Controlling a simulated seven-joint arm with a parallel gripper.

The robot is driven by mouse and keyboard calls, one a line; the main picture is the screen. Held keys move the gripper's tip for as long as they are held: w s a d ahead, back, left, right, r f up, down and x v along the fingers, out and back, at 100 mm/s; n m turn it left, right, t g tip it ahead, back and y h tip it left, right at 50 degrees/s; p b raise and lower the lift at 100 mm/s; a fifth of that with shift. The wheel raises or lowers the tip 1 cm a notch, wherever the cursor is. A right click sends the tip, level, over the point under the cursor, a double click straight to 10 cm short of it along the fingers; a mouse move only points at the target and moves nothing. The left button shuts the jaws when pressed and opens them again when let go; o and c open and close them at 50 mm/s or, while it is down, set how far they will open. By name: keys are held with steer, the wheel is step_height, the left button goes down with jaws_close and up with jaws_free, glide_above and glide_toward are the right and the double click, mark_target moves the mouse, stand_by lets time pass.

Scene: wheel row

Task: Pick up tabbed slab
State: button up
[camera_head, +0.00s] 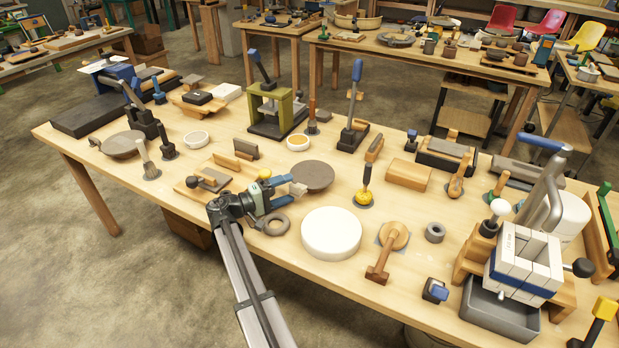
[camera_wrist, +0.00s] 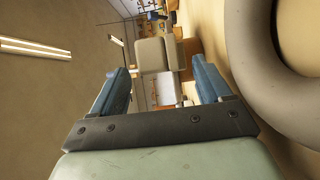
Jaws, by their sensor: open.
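I cannot tell for certain which piece is the tabbed slab. A light wooden slab (camera_head: 408,176) with a small piece standing at its back edge lies right of centre on the table. My gripper (camera_head: 293,187) is low over the left middle of the table, its blue fingers pointing right, apart from that slab. The gripper is open and empty in the wrist view (camera_wrist: 165,88). Between its fingers, farther off, a beige block (camera_wrist: 152,55) shows, which I cannot match to the head view.
A brown disc (camera_head: 313,176) is by the fingertips.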

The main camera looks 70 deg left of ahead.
mark_target(297, 186)
steer(key=w, duration=0.2)
steer(key=w+a, duration=0.1)
steer(key=w, duration=0.1)
steer(key=shift+w, duration=0.1)
steer(key=c, duration=1.3)
steer(key=shift+r, duration=0.2)
step_height(297, 186, up, 10)
steer(key=shift+f, duration=0.1)
